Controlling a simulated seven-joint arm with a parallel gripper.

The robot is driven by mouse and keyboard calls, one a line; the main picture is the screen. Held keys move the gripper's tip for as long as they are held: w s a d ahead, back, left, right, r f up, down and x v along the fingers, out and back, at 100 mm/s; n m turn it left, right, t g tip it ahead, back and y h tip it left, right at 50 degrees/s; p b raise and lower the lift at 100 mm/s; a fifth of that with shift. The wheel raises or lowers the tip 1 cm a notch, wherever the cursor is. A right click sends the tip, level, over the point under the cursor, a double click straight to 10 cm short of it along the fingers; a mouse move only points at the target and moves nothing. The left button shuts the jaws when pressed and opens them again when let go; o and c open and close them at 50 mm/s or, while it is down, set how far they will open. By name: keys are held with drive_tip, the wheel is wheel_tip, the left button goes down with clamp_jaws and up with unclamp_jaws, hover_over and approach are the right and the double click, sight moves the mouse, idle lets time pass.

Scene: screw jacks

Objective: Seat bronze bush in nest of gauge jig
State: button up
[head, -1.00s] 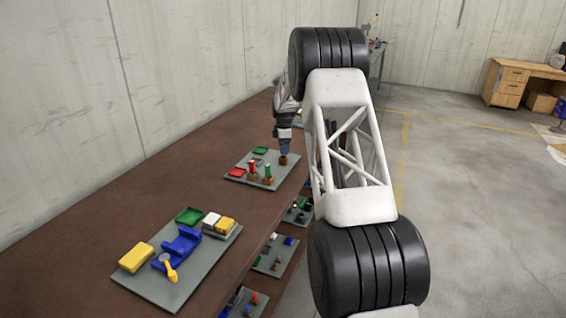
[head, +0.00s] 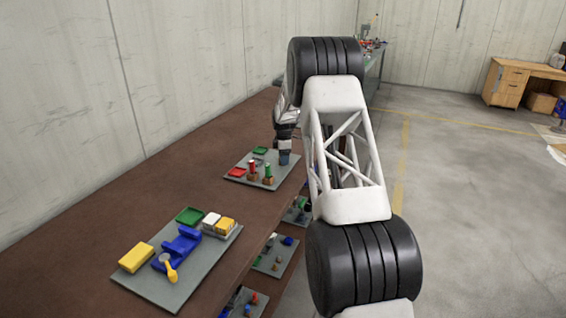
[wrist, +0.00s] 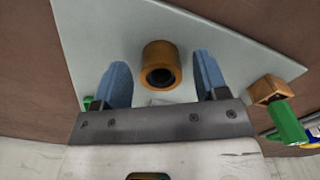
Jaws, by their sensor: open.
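The bronze bush (wrist: 160,65) is a short upright ring with a dark bore, standing on a grey board in the wrist view. My gripper (wrist: 161,75) is open, with one blue finger to the left and one to the right of the bush, and gaps show on both sides. In the head view my gripper (head: 284,158) is low over the right edge of the far board, and its fingers hide the bush. A blue fixture (head: 181,245) with a yellow lever sits on the near board. I cannot tell whether it is the gauge jig.
Red-topped (head: 252,171) and green-topped (head: 268,175) jacks on brown blocks stand left of my gripper on the far board (head: 242,182). A red tray (head: 236,172) and a green tray (head: 261,151) lie there too. Brown bench top (head: 175,195) between the boards is clear.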

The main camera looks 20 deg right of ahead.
drive_tip(key=c, duration=1.1)
drive_tip(key=shift+r, duration=0.1)
drive_tip(key=shift+r, duration=1.75)
drive_tip(key=s+a, duration=0.1)
drive_tip(key=s, duration=0.4)
drive_tip(key=s+a+r, duration=0.1)
drive_tip(key=s, duration=0.4)
drive_tip(key=s+a, duration=0.1)
drive_tip(key=s, duration=0.4)
drive_tip(key=shift+s+a+r, duration=0.15)
drive_tip(key=shift+s+a, duration=0.15)
drive_tip(key=shift+a, duration=0.1)
